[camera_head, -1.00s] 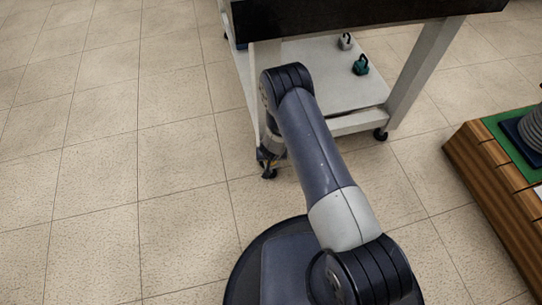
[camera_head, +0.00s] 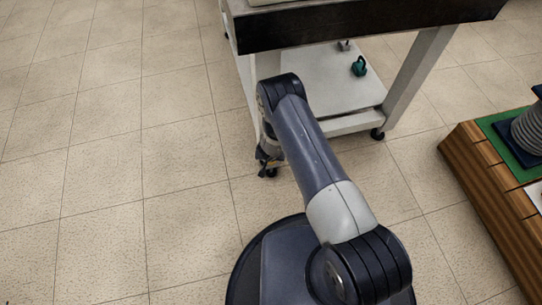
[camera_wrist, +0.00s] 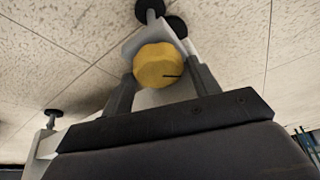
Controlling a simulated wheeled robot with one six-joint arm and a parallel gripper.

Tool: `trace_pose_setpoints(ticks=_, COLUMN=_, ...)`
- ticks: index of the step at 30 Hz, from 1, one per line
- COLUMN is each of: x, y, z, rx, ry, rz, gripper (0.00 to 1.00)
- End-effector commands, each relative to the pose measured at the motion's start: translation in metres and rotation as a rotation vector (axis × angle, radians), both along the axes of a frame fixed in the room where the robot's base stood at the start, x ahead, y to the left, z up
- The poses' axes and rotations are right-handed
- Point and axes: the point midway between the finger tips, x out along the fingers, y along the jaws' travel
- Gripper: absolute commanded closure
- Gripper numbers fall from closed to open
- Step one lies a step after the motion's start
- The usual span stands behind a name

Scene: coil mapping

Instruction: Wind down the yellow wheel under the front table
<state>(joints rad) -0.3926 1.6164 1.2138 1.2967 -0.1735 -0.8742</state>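The yellow wheel (camera_wrist: 158,66) shows in the wrist view. It is round with a dark mark on its right side, in front of a pale bracket. My gripper (camera_wrist: 161,75) has one finger on each side of the wheel, and both fingers appear to touch its rim. In the head view, the front table (camera_head: 360,25) has a thick dark top on white legs. My arm reaches down to the table's near left leg. The gripper and the wheel are hidden there behind my arm and the table.
The table's white lower shelf (camera_head: 330,85) holds a green weight (camera_head: 359,67) and a partly hidden grey one (camera_head: 345,45). The table stands on black casters (camera_head: 377,134). A wooden bench (camera_head: 480,190) with a grey coil (camera_head: 531,128) is at right. The floor at left is clear.

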Motion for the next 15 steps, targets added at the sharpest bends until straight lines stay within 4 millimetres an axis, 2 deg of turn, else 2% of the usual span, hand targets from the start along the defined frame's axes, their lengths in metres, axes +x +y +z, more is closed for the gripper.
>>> trace_pose_setpoints(ticks=4, x=0.0004, y=0.0008, z=0.0000, rx=0.001, ry=0.000, rz=0.002, gripper=0.29)
trace_pose_setpoints(ticks=15, x=0.0013, y=0.0008, z=-0.0020, rx=0.001, ry=-0.002, rz=0.012, gripper=0.29)
